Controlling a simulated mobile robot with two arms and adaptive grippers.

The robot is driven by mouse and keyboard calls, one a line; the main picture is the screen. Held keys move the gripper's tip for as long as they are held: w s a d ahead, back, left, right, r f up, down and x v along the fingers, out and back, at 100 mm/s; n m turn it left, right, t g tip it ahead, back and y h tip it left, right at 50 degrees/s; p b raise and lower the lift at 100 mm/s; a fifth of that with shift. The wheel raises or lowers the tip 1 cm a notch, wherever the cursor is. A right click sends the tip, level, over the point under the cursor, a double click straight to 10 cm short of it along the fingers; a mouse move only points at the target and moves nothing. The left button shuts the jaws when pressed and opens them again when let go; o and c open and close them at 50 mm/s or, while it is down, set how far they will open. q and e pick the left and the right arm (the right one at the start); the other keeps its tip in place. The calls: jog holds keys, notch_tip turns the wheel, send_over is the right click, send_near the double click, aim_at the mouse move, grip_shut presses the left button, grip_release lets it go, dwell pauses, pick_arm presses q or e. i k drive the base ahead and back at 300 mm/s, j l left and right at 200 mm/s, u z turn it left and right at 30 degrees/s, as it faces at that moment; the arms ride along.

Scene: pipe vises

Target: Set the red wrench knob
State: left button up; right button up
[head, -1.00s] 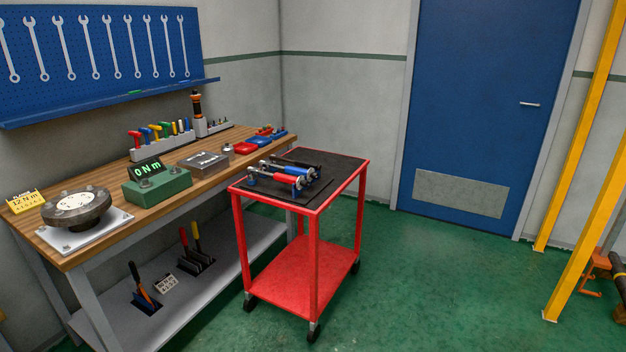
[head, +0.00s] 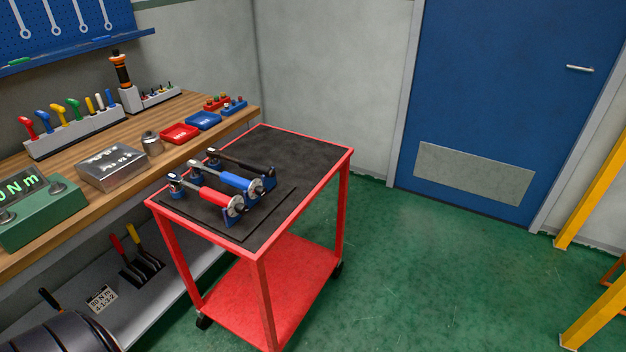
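The red wrench (head: 207,196) lies nearest the front edge of the cart, in a row with a blue wrench (head: 235,181) and a black wrench (head: 240,162). They rest on small blue stands on the cart's black mat. The red wrench has a round silver end (head: 236,204) at its right; I cannot tell which part is the knob or read its setting. Neither of my grippers shows.
The red cart (head: 258,257) stands on the green floor beside the wooden workbench (head: 90,158). The bench holds a green display box (head: 38,222), a metal box (head: 110,167), red and blue trays and coloured handles. A blue door (head: 500,110) is behind; floor right of the cart is clear.

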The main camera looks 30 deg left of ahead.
aim_at(241, 209)
jog(key=i+l+u, duration=0.15)
jog(key=i+u, duration=0.15)
jog(key=i, duration=0.2)
jog(key=i+l+u, duration=0.3)
jog(key=i, duration=0.15)
jog(key=j, duration=0.1)
